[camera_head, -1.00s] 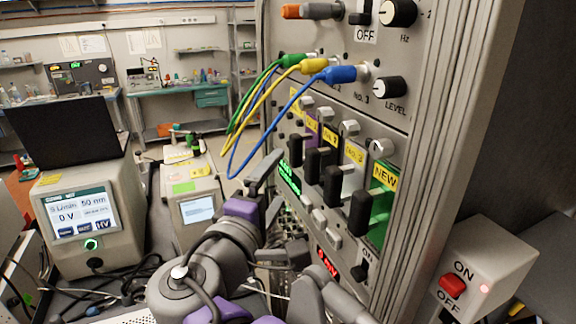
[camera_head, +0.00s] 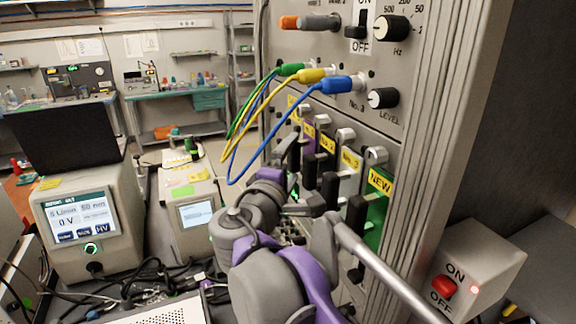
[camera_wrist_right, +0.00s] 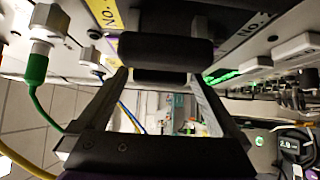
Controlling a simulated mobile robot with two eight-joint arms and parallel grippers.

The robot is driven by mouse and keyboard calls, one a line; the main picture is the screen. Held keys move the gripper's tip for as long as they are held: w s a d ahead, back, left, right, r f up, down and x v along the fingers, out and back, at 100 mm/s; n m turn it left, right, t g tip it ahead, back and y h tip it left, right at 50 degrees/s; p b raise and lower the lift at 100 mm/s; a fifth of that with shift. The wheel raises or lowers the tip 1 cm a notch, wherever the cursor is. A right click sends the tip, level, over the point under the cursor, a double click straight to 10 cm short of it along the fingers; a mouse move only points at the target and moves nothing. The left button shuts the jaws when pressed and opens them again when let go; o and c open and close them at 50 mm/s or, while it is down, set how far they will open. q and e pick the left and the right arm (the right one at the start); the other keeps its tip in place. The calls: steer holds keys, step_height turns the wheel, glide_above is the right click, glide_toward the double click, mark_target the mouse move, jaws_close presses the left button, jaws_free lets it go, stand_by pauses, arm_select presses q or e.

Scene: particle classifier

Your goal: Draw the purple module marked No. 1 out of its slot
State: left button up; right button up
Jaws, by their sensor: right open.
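The purple module (camera_head: 311,153) marked No. 1 sits in the rack, left of the module marked No. 2. Much of its front is hidden by handles and my right gripper. My right gripper (camera_head: 287,185) is open beside the lower front of the modules, its fingers partly hidden. In the right wrist view the open gripper (camera_wrist_right: 158,100) faces a black handle (camera_wrist_right: 165,48), with a finger toward each end of it. A strip of purple front shows behind this handle. Contact between fingers and handle cannot be made out. My left gripper is not in view.
Neighbouring black handles (camera_head: 330,188) stand close on the right, ending at the green NEW module (camera_head: 377,215). Green, yellow and blue cables (camera_head: 260,120) loop down just above and left of my right gripper. A switch box (camera_head: 478,265) stands at the right.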

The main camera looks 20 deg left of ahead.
jaws_close()
stand_by(1.0)
steer(key=shift+s+a, duration=0.15)
steer(key=shift+s+a, duration=0.1)
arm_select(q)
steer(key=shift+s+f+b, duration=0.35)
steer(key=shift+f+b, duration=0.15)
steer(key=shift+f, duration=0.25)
arm_select(e)
steer(key=s+a, duration=0.9)
steer(key=s, duration=0.1)
steer(key=shift+s+a, duration=0.3)
steer(key=shift+s, duration=0.1)
stand_by(2.1)
steer(key=shift+s+a, duration=0.15)
steer(key=shift+s, duration=0.05)
stand_by(0.3)
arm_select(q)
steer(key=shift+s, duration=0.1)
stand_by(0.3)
